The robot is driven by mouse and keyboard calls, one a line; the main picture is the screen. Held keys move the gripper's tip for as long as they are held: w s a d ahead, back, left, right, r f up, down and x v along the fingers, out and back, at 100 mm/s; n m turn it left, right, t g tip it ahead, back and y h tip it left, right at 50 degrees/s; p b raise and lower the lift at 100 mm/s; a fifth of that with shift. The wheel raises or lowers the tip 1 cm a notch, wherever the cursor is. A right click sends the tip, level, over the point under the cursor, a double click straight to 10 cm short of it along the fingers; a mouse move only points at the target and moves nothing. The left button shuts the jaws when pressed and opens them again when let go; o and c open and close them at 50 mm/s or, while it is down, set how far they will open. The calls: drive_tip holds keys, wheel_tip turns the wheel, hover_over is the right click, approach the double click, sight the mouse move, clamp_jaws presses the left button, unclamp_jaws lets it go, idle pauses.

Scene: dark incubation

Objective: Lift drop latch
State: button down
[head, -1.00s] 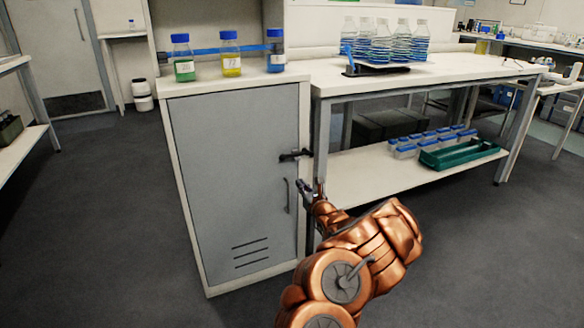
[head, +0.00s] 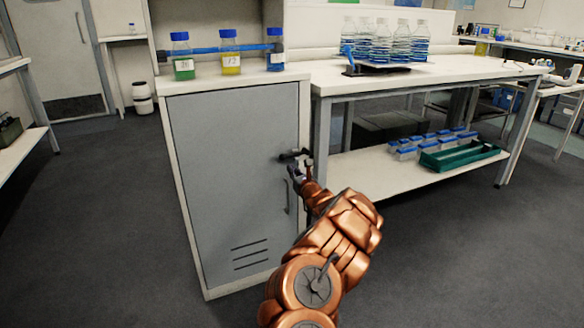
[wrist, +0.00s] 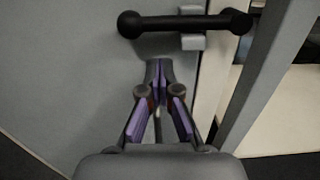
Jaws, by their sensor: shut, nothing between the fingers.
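The drop latch is a black bar with a round knob at each end. In the head view the latch (head: 290,155) sits at the upper right edge of the grey cabinet door (head: 225,165). My gripper (head: 296,172) is just below the latch. In the wrist view my gripper (wrist: 159,68) is shut and empty, its fingertips a little below the bar and apart from it.
A vertical door handle (head: 287,196) is beside and below my gripper. Three capped bottles (head: 230,58) stand on the cabinet top. To the right is a bench with a table leg (head: 320,135), shaker flasks (head: 385,42) and a green tray (head: 460,158). The floor in front is clear.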

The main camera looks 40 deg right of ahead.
wheel_tip(320, 180, up, 2)
drive_tip(key=shift+w+d+r, duration=0.1)
drive_tip(key=shift+w, duration=0.05)
drive_tip(key=shift+w, duration=0.1)
idle(0.5)
